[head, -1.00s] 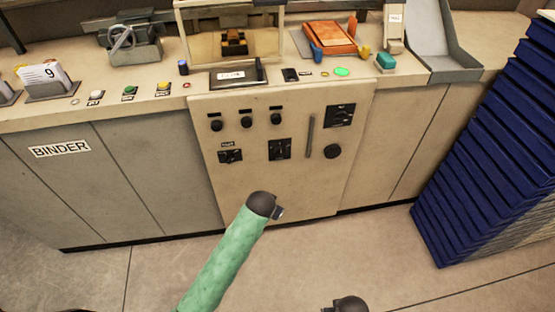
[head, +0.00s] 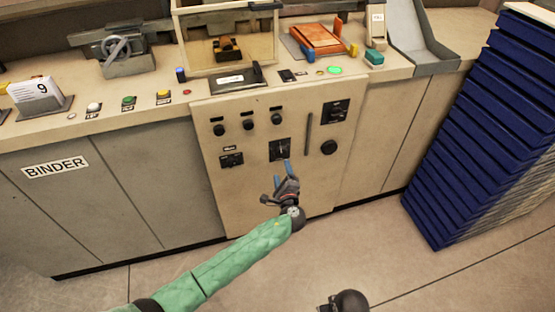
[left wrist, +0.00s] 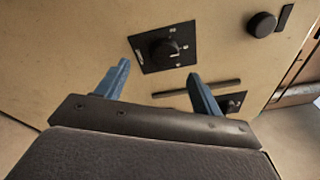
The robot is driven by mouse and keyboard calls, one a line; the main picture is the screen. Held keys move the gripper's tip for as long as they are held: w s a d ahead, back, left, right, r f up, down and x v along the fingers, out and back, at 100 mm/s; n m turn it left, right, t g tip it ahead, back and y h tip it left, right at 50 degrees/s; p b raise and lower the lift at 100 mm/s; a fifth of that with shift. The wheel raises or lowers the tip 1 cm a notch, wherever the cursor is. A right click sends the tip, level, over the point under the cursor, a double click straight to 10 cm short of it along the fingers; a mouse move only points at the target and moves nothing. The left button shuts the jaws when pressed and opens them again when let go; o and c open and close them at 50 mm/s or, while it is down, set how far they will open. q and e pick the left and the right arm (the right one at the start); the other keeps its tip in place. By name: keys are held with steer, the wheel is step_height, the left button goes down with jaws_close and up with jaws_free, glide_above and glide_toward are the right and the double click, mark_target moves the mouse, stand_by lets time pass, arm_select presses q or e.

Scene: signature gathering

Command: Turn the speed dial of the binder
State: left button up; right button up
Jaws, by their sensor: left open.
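The binder's front panel (head: 245,190) is cream and carries several black knobs and plates. A black plate with a dial (head: 280,150) sits mid-panel. It shows in the left wrist view as a square plate with a round knob (left wrist: 163,48). I cannot read which control is marked for speed. My left gripper (head: 282,170) is open and empty, its blue fingers just below this plate in the head view. In the left wrist view the fingers (left wrist: 159,70) stand apart with the dial beyond the gap. Contact is not visible.
Nearby are a left plate (head: 231,159), a round black knob (head: 329,147), a vertical bar (head: 308,133) and an upper right plate (head: 337,113). A blue stack (head: 465,150) stands at right. The floor in front is clear.

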mark_target(281, 154)
arm_select(q)
steer(key=shift+m, duration=0.9)
steer(key=w, duration=0.2)
steer(key=w+p, duration=0.1)
steer(key=w, duration=0.1)
steer(key=w+p, duration=0.1)
steer(key=w, duration=0.1)
steer(key=shift+w+a+r, duration=0.15)
steer(key=shift+w+r, duration=0.15)
steer(key=shift+w, duration=0.05)
steer(key=shift+w+a+f, duration=0.1)
steer(key=shift+w, duration=0.5)
arm_select(e)
step_height(281, 154, down, 9)
steer(key=shift+s+d+f, duration=0.15)
steer(key=shift+s+d, duration=0.3)
arm_select(q)
steer(key=c, duration=1)
